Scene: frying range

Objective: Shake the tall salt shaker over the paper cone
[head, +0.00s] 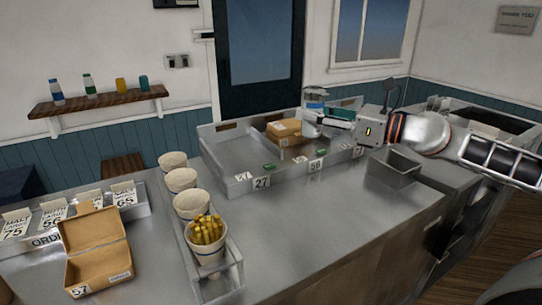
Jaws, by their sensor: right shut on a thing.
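My right gripper (322,122) reaches in from the right and is shut on a shaker (315,97) with a clear body and a bluish band. The shaker is held above the back of the steel tray; its lower part is hidden by the fingers. I cannot tell from this view whether it is the tall salt shaker. A paper cone (207,250) full of fries stands upright at the front of a steel rack, well to the left and nearer than the gripper. Several empty paper cones (192,203) stand behind it. My left gripper is not in view.
A closed carton (284,132) sits in the steel tray (235,187) near the shaker. An open cardboard box (96,275) marked 57 lies front left. A small steel bin (394,170) stands right. The counter (320,230) between rack and bin is clear.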

